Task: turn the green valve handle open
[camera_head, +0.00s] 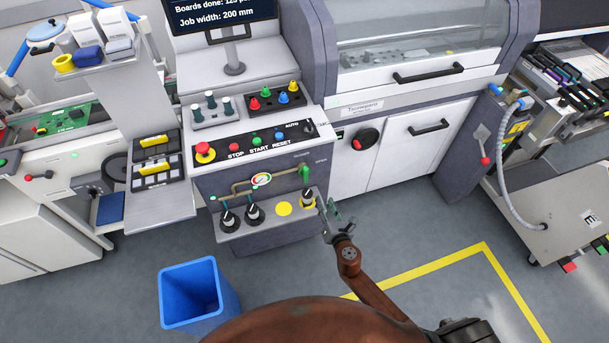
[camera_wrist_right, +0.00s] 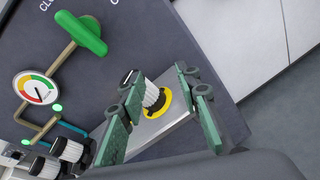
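The green valve handle (camera_head: 304,174) is on the front of the grey control console, at the right end of a brass pipe. In the right wrist view the handle (camera_wrist_right: 80,33) lies crosswise to the pipe, with partly cut-off lettering beside it. My right gripper (camera_head: 334,213) is below and to the right of the handle, apart from it. In the wrist view its green fingers (camera_wrist_right: 160,110) are spread, with a black-and-white knob (camera_wrist_right: 152,96) on a yellow ring showing between them. I cannot tell whether they touch the knob. My left gripper is not in view.
A round gauge (camera_head: 261,179) sits on the pipe. Black knobs (camera_head: 254,213) stand on the console's lower ledge (camera_head: 268,225). Buttons and a red emergency stop (camera_head: 204,150) are above. A blue bin (camera_head: 198,293) stands on the floor.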

